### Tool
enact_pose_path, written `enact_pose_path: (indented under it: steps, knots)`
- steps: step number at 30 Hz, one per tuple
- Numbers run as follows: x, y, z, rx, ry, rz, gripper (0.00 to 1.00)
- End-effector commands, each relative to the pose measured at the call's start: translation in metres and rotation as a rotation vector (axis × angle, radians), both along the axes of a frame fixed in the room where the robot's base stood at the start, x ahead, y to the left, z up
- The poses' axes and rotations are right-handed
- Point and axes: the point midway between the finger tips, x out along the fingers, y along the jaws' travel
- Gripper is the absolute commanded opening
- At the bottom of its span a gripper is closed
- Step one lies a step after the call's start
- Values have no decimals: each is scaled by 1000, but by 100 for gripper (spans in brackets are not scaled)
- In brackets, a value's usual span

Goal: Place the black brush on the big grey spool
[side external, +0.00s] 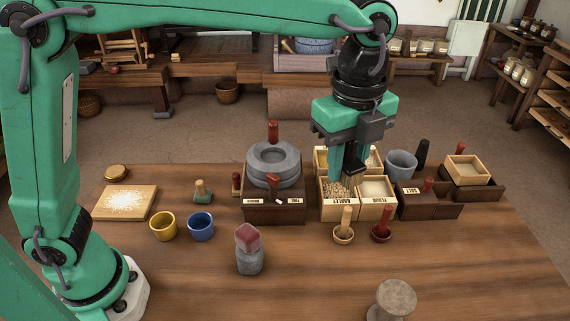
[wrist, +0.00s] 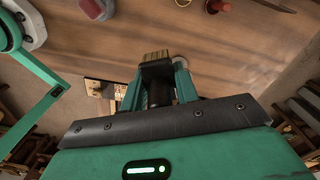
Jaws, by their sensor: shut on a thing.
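My gripper (side external: 350,172) hangs over the boxes right of the table's middle, pointing down. It is shut on the black brush, whose dark body and tan bristle end (wrist: 157,57) show between the fingers in the wrist view. In the side view the fingers mostly hide the brush, and its bristles seem to point down just above the box labelled barley (side external: 338,210). The big grey spool (side external: 391,295) stands upright at the table's front right, well apart from my gripper. Its round top is bare.
A grey quern (side external: 273,165) stands left of my gripper. A red block sits on a grey piece (side external: 249,258). The table around the spool is clear.

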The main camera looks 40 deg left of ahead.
Motion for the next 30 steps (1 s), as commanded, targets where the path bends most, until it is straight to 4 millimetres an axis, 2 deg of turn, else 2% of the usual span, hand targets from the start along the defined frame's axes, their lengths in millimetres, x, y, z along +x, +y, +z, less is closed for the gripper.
enact_pose_path:
  steps: [1,6,15,24,30]
  knots:
    - [-8,-16,-1,0,1,-38,8]
    - [-33,-60,-2,0,1,-151,8]
    - [-88,-128,-5,0,1,-336,8]
    - [-128,-165,-7,0,1,-450,8]
    - [-128,-164,-33,2,1,-448,8]
